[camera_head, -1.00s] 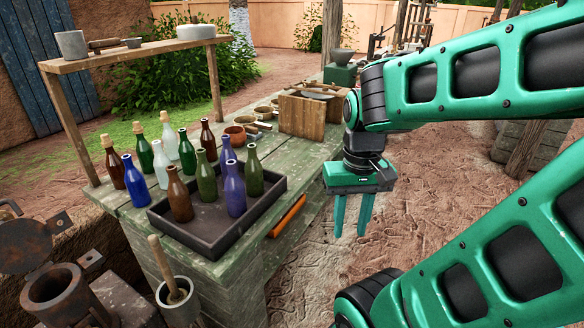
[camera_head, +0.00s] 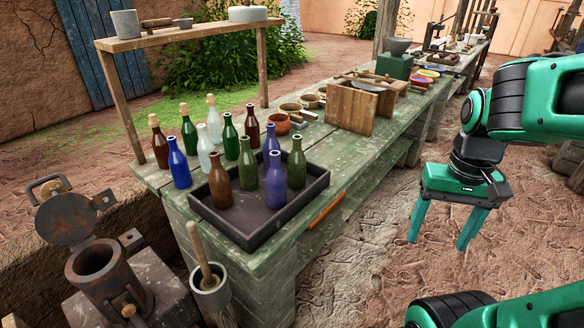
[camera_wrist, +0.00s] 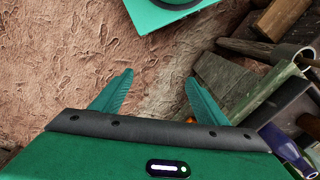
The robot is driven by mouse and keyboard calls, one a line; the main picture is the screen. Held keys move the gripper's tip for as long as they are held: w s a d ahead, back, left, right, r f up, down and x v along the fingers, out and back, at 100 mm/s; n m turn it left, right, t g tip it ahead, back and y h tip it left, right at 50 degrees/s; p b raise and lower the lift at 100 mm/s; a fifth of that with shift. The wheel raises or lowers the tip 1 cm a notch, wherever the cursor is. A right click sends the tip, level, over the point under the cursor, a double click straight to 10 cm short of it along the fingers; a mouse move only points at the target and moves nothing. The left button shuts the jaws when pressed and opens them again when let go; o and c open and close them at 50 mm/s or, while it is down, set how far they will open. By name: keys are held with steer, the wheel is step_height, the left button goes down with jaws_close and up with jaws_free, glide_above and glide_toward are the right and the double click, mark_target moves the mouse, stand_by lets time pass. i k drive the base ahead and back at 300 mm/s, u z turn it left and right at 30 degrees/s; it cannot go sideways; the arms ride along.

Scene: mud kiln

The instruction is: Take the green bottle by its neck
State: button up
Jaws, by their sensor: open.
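Several green bottles stand on the bench. A darker green one with a cork (camera_head: 189,133) stands farther left. Two olive-green bottles, one at the middle (camera_head: 248,170) and one at the right (camera_head: 296,163), stand in the dark tray (camera_head: 262,239). All are upright. My gripper (camera_head: 438,243) is open and empty, fingers pointing down, over the ground right of the bench, well apart from every bottle. The wrist view shows its spread fingers (camera_wrist: 158,78) above bare ground.
Brown, blue, purple and clear bottles crowd around the green ones. A wooden shelf (camera_head: 185,38) stands over the bench's back edge. Bowls (camera_head: 291,110) and a wooden box (camera_head: 350,108) lie beyond. A mortar with pestle (camera_head: 210,285) stands in front. Ground right of the bench is clear.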

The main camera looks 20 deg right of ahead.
mark_target(297, 161)
steer(key=z, duration=2)
steer(key=k, duration=0.7)
steer(key=u, duration=1.65)
steer(key=i, duration=1)
steer(key=z, duration=0.05)
